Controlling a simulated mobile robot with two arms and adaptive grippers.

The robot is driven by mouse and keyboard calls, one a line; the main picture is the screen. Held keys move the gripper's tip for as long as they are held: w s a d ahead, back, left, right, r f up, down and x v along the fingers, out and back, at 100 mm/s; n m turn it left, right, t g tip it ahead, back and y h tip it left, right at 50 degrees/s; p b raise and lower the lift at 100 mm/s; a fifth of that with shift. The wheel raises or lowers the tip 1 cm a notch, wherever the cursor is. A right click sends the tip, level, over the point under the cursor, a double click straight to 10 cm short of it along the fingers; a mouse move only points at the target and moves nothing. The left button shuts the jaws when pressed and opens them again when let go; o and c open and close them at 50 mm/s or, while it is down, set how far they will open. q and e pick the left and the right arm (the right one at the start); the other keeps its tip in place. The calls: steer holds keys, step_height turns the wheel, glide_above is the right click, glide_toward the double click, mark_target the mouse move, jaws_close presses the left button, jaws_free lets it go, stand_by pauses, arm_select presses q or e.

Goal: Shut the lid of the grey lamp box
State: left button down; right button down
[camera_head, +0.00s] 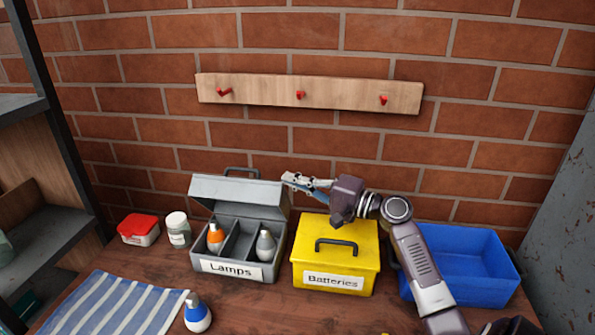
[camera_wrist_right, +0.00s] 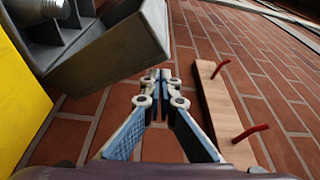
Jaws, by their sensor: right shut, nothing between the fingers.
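The grey lamp box (camera_head: 238,270), labelled Lamps, stands on the table with its lid (camera_head: 237,193) raised and tilted back. Its two compartments show an orange-and-white lamp (camera_head: 215,236) at the left and a grey lamp (camera_head: 265,245) at the right. My right gripper (camera_head: 287,180) is shut and empty, just right of the raised lid's upper edge and above the yellow box. In the right wrist view the fingers (camera_wrist_right: 160,82) are together, beside the grey lid (camera_wrist_right: 120,45); I cannot tell whether they touch it. My left gripper is not in view.
A yellow Batteries box (camera_head: 335,260) with its lid shut stands right of the lamp box. Farther right is a blue bin (camera_head: 470,265). A peg rail (camera_head: 340,93) hangs behind.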

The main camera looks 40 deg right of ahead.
steer(key=shift+s+a+f, duration=0.5)
steer(key=shift+s+a, duration=0.35)
steer(key=shift+a, duration=0.05)
steer(key=shift+s+a+f, duration=0.45)
steer(key=shift+s+a, duration=0.35)
steer(key=shift+a, duration=0.05)
glide_toward(282, 195)
steer(key=a+v, duration=0.1)
steer(key=v, duration=0.3)
steer(key=shift+s+d+r, duration=0.15)
steer(key=shift+s+d, duration=0.15)
steer(key=shift+r, duration=0.1)
